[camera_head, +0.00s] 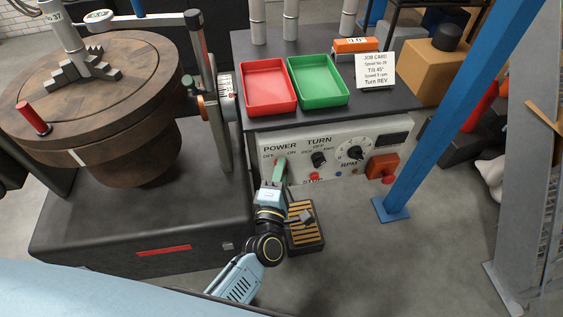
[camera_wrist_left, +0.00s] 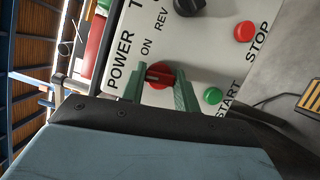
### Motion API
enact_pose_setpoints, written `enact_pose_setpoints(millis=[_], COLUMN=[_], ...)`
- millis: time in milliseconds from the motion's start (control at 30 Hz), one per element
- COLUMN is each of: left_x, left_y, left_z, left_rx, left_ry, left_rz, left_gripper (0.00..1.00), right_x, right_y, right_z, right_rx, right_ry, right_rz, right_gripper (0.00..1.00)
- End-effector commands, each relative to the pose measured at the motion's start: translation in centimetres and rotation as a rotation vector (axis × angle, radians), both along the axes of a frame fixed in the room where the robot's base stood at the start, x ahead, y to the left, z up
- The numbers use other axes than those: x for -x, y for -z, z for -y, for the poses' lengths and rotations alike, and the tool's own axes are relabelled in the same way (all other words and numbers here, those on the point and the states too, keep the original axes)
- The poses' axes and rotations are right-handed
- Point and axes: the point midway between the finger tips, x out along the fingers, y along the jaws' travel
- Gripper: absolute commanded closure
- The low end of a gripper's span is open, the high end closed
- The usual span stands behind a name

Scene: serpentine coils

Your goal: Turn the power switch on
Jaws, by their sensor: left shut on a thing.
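The control panel (camera_head: 335,157) is on the front of the dark bench, with POWER at its left end. The power switch (camera_wrist_left: 160,76) is a red knob in the left wrist view, close to the ON label. My left gripper (camera_wrist_left: 160,88) has its green fingers on either side of the knob and is shut on it. In the head view the gripper (camera_head: 279,170) covers the switch, between the OFF and ON labels. I cannot tell which label the knob points to. My right gripper is in neither view.
A TURN knob (camera_head: 319,159), a speed dial (camera_head: 354,153) and a red stop button (camera_head: 387,179) lie right of the switch. A green START button (camera_wrist_left: 212,95) is near the fingers. A foot pedal (camera_head: 304,225) sits below. The round turntable (camera_head: 130,75) stands left.

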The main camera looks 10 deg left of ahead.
Motion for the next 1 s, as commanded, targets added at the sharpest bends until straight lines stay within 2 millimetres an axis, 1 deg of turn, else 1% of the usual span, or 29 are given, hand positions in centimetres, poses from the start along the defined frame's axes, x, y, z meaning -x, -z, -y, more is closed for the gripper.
enact_pose_setpoints(millis=[33, 200, 500, 700, 1000], left_x=[0.0, 0.0, 0.0, 0.0, -0.1], left_y=[-0.8, -0.8, -0.8, -0.8, -0.6], left_z=[0.0, 0.0, 0.0, 0.1, 0.0], left_rx=[-0.041, -0.188, -0.447, -0.606, -0.784], left_ry=[0.000, 0.000, -0.001, -0.002, -0.002], left_rz=[-0.022, -0.090, -0.205, -0.275, -0.353], left_gripper=[0.92, 0.92, 0.92, 0.92, 0.92], right_x=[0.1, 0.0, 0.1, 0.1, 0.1], right_y=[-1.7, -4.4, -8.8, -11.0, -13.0], right_z=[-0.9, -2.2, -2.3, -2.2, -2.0], right_rx=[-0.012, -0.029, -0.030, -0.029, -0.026], right_ry=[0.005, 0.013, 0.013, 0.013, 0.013], right_rz=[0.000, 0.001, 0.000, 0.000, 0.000], right_gripper=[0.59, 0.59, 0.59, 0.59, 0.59])
